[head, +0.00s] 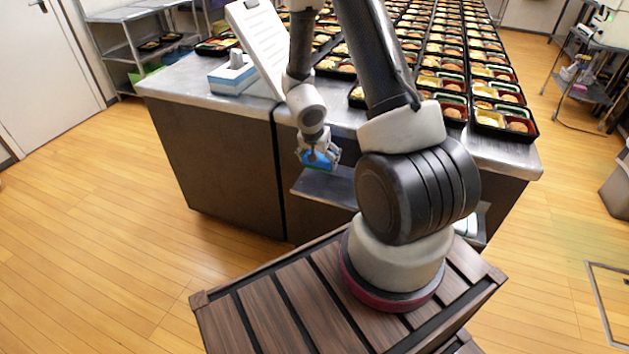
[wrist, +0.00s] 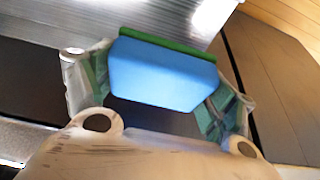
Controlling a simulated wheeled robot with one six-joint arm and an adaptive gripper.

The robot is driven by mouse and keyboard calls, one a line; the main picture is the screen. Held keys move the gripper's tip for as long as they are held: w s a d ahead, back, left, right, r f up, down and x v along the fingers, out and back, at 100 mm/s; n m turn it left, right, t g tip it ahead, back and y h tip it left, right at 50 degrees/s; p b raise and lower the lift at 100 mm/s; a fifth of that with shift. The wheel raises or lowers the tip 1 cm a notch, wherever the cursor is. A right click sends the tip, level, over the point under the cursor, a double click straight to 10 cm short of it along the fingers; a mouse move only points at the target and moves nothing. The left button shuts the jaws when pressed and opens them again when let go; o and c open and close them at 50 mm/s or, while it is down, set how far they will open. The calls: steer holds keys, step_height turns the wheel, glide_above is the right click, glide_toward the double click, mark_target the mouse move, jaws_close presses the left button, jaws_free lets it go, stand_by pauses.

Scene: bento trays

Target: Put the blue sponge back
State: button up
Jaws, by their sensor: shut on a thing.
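The blue sponge (head: 318,160) has a green layer on one side and is held between the fingers of my gripper (head: 317,156). In the wrist view the sponge (wrist: 162,74) fills the space between both fingertips of my gripper (wrist: 160,85), with its green edge along the top. In the head view my gripper hangs in front of the counter's dark side, just above a low metal shelf (head: 327,185). The shelf's surface is partly hidden by my arm.
A metal-topped counter (head: 180,80) carries many bento trays (head: 500,122) in rows. A blue and white tissue box (head: 233,75) and a tilted white panel (head: 258,40) stand at its left end. A wire shelf rack (head: 125,50) is at the back left. The floor at left is clear.

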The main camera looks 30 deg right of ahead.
mark_target(320, 182)
step_height(320, 182, down, 9)
steer(key=shift+r, duration=0.15)
stand_by(0.4)
steer(key=shift+f, duration=0.2)
steer(key=o, duration=0.9)
steer(key=shift+o, duration=0.2)
steer(key=shift+r, duration=0.15)
